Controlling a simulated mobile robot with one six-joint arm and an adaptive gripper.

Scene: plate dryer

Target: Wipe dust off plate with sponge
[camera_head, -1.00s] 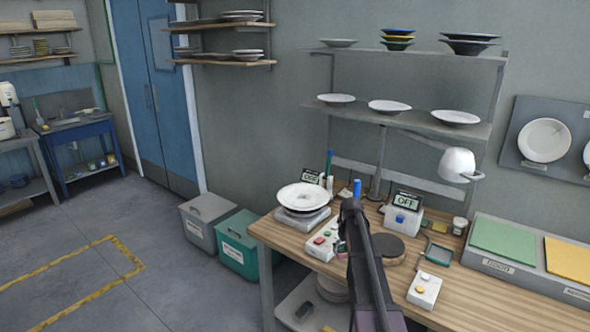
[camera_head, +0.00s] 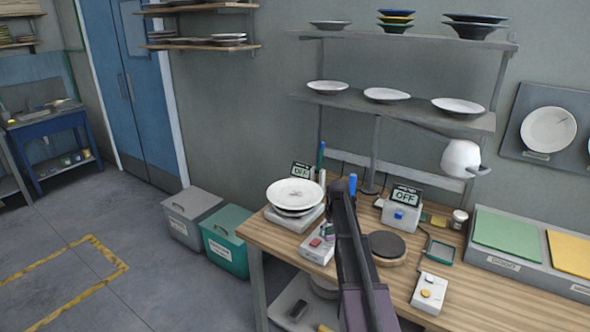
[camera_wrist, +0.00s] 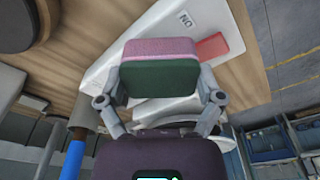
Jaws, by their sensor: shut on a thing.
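A white plate (camera_head: 294,191) lies on a grey stand (camera_head: 292,221) at the left end of the wooden workbench. Any dust on it is too small to make out. My gripper (camera_wrist: 161,86) is shut on a sponge (camera_wrist: 159,48), with its pink side and dark green side both showing between the fingers in the wrist view. The sponge is hidden in the head view. There, the end of my arm (camera_head: 343,192) is just right of the plate. I cannot tell whether the sponge touches anything.
A white box with a red button (camera_head: 318,243) sits beside the plate stand. A round dark pad (camera_head: 387,244), a box reading OFF (camera_head: 402,213) and a lamp (camera_head: 461,158) are to the right. Shelves with plates hang above. Grey (camera_head: 190,218) and green (camera_head: 226,243) bins stand left of the bench.

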